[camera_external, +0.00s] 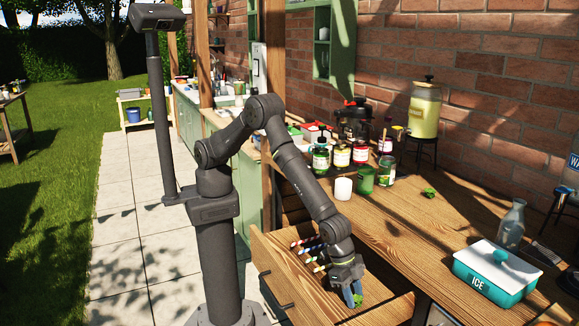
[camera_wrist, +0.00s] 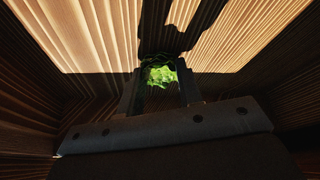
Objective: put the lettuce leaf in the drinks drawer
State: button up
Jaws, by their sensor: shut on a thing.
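The lettuce leaf (camera_wrist: 160,75) is bright green and crumpled, and it sits between my gripper's two fingers in the wrist view. It also shows as a small green patch (camera_external: 358,298) at the fingertips in the external view. My gripper (camera_external: 354,292) points down inside the open wooden drawer (camera_external: 285,262) and is shut on the leaf. In the wrist view, my gripper (camera_wrist: 160,88) has wood on several sides. I cannot tell whether the leaf touches the drawer floor. Another small green leafy piece (camera_external: 429,192) lies on the tabletop.
Several striped, colourful sticks (camera_external: 308,250) lie in the drawer left of my gripper. On the table above stand a teal ICE box (camera_external: 495,272), a glass bottle (camera_external: 511,226), a white candle-like cylinder (camera_external: 343,189), a green cup (camera_external: 366,180) and several jars. The table's middle is clear.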

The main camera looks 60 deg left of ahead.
jog(key=o, duration=0.9)
jog(key=shift+f, duration=0.1)
jog(key=v, duration=1.2)
jog(key=x, duration=1.2)
jog(key=shift+r, duration=1.2)
